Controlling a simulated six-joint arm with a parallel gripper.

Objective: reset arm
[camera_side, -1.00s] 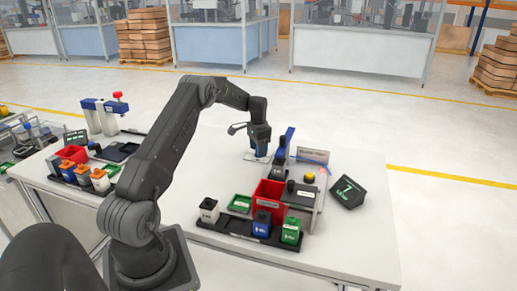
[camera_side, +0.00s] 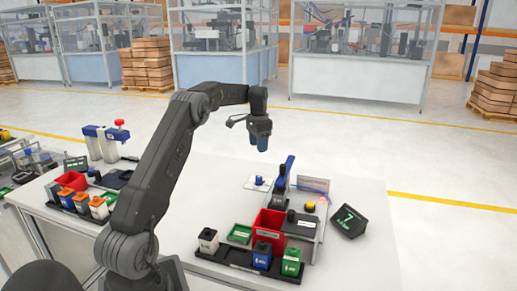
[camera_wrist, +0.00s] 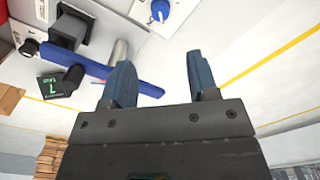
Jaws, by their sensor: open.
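My gripper (camera_side: 262,146) hangs in the air above the back edge of the white table (camera_side: 355,265), pointing down. In the wrist view its two blue fingers (camera_wrist: 163,85) stand apart with nothing between them. The plate also shows at the top of the wrist view (camera_wrist: 166,13). My gripper is clear of it and of the blue-handled press (camera_side: 284,178) to its right.
A red bin (camera_side: 269,227), a green tray (camera_side: 240,233) and a black rack (camera_side: 238,262) with white, blue and green containers stand in front. A display (camera_side: 349,221) stands at right. A second station with a red bin (camera_side: 70,180) is at left.

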